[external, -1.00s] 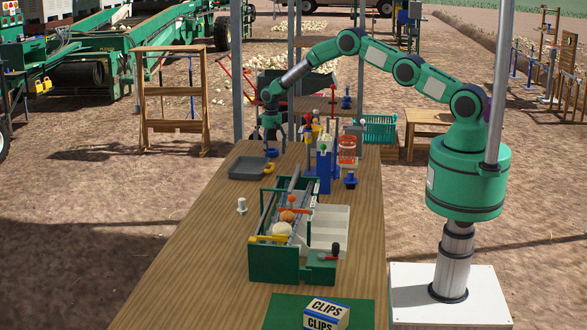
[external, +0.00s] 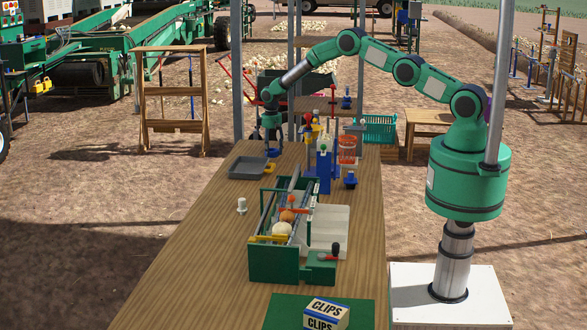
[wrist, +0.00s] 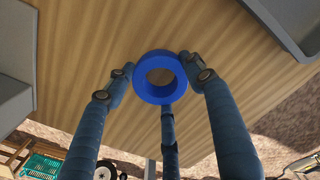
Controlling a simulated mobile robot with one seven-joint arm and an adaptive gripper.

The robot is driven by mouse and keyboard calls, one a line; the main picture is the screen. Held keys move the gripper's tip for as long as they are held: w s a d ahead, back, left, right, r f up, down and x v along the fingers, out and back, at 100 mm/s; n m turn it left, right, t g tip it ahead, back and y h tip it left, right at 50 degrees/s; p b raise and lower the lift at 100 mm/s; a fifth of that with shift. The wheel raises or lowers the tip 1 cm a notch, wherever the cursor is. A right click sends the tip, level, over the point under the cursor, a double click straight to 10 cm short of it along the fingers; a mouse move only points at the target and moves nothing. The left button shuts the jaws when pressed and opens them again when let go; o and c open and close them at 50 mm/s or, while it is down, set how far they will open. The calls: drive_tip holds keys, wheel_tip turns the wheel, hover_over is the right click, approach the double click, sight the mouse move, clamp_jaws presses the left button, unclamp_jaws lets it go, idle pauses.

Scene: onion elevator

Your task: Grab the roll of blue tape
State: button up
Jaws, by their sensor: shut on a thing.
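The roll of blue tape (wrist: 160,94) shows in the wrist view as a blue ring with an open centre. It sits between the fingers of my gripper (wrist: 158,78), which are shut on it from left and right, with a third finger at its lower edge. In the external view my gripper (external: 272,146) is low over the far end of the wooden table, just right of the grey tray. The blue tape (external: 272,153) is a small patch under the fingers there. Whether it touches the table is hard to tell.
The grey tray (external: 249,167) lies close to the left of my gripper. A blue holder with several tools (external: 324,172) stands to the right. A green rack with onions (external: 262,262) and a white cylinder (external: 241,206) are nearer on the wooden table (external: 196,250).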

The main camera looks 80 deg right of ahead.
sight(272, 150)
drive_tip(key=shift+r, duration=0.15)
wheel_tip(272, 150, up, 10)
idle(0.6)
